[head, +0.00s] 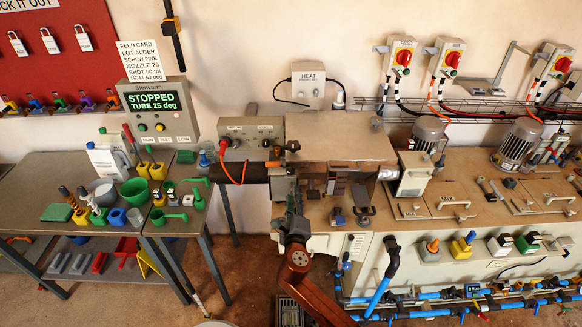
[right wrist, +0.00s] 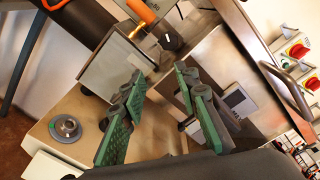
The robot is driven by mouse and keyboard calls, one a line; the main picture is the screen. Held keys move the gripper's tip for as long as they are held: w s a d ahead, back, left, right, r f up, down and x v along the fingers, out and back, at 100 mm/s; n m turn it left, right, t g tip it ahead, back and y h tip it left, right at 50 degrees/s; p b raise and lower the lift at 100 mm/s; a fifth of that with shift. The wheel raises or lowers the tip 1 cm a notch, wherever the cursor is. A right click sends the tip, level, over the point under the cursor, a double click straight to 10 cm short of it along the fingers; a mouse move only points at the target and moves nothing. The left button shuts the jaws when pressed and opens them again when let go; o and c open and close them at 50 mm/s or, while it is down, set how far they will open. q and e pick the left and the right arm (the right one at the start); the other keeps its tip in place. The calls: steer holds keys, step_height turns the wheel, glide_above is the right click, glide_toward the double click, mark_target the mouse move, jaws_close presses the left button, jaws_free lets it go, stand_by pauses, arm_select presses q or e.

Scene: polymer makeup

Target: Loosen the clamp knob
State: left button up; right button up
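A black knob (head: 293,146) sits at the right end of the grey control box, above the black barrel (head: 252,173). A black knob with a pale mark (right wrist: 171,41) shows in the right wrist view beside an orange handle (right wrist: 140,12). No label tells me which knob is the clamp knob. My right gripper (head: 292,192) is low in front of the machine, right of the barrel. In the right wrist view its green-padded fingers (right wrist: 160,90) are apart with nothing held between them. The black knob lies beyond the fingertips, apart from them. My left gripper is not in view.
A round dial (right wrist: 65,128) sits on the beige machine top in the right wrist view. A metal block (right wrist: 110,68) stands beyond the fingers. A side table (head: 70,235) with cups and tools is at left. A white box (head: 416,172) stands right of the machine's middle.

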mark_target(291, 173)
steer(key=shift+n, duration=0.5)
steer(key=w+r, duration=0.1)
steer(key=w, duration=0.1)
steer(key=w+b, duration=0.1)
steer(key=w, duration=0.2)
steer(key=w+a+r+b, duration=0.1)
steer(key=w, duration=0.2)
steer(key=shift+r, duration=0.3)
steer(key=shift+c, duration=0.6)
jaws_close()
